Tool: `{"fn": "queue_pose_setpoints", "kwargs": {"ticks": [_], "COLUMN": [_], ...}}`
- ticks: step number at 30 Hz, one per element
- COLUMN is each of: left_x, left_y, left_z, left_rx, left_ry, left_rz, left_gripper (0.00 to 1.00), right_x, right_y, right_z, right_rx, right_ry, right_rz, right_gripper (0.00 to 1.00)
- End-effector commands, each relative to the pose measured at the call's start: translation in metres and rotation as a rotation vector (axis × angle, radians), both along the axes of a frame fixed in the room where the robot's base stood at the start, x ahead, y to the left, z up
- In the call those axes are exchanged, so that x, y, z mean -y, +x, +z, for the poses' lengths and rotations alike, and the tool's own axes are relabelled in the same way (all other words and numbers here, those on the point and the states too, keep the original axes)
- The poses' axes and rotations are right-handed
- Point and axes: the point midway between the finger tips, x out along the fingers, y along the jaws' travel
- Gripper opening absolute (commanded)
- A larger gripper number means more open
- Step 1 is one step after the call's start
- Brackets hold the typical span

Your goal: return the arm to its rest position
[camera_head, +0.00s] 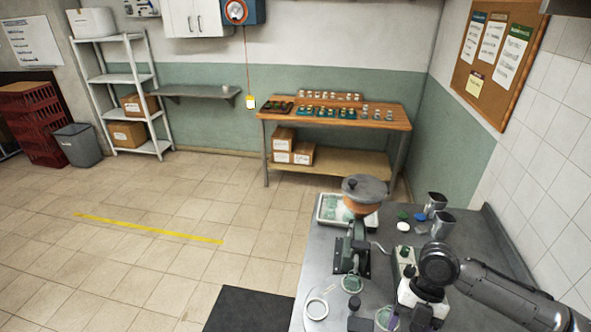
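My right arm (510,292) comes in from the lower right and reaches over the grey metal worktop (320,262). Its wrist bends down at a dark round joint to a white section. The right gripper (421,317) is at the bottom edge of the view, low over the worktop, partly cut off and hidden by the wrist. I cannot tell whether its fingers are open or shut, or whether it holds anything. A jar (386,318) with coloured contents stands close to its left. My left arm and gripper are not in view.
A dark green hand-cranked device (350,250), a white tray (331,209), an orange bowl under a grey disc (364,189) and metal cups (435,203) crowd the worktop. A wooden table (340,112) stands behind. The tiled floor is mostly clear.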

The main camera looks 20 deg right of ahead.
Motion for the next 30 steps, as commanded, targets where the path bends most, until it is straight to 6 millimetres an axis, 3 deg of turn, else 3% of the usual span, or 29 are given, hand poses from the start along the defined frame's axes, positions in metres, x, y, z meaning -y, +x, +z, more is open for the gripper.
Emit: {"fn": "queue_pose_setpoints", "kwargs": {"ticks": [10, 19, 26, 30], "left_x": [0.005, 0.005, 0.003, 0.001], "left_y": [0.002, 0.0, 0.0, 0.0], "left_z": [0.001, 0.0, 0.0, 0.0], "left_rx": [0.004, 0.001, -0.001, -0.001], "left_ry": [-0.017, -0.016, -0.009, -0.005], "left_rz": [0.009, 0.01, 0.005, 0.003], "left_gripper": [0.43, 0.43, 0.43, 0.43], "right_x": [0.048, 0.112, 0.149, 0.181], "right_y": [0.046, 0.053, 0.059, 0.061], "right_z": [-0.015, -0.049, -0.07, -0.081], "right_rx": [0.001, -0.042, -0.071, -0.051], "right_ry": [0.157, 0.317, 0.016, -0.188], "right_rz": [-0.304, -0.618, -0.93, -1.18], "right_gripper": [0.65, 0.65, 0.65, 0.65]}}
